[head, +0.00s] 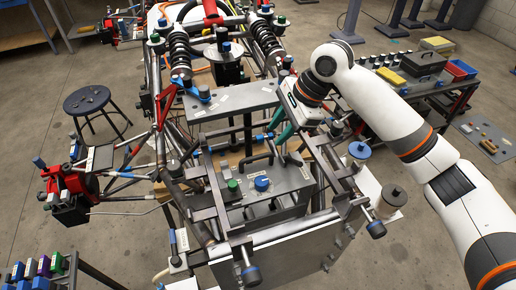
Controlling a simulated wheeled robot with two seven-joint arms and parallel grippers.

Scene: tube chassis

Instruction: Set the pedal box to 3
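The grey pedal box (283,184) appears to be the plate-like unit low in the middle of the tube chassis (160,125). A blue knob (262,184) and a green knob (233,185) sit on it, with small pale labels nearby. Dark bent bars stand just behind the knobs. Any numbers are too small to read, so its setting cannot be told. My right gripper (276,136) reaches in from the right, above and behind the blue knob. Its two teal fingers are apart, with nothing visible between them. My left gripper is not in view.
Chassis tubes and blue-capped posts closely surround the box. A grey panel (232,101) lies behind it. A workbench with bins (425,66) stands at right, and a dark stool (88,100) at left. Open floor shows at left.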

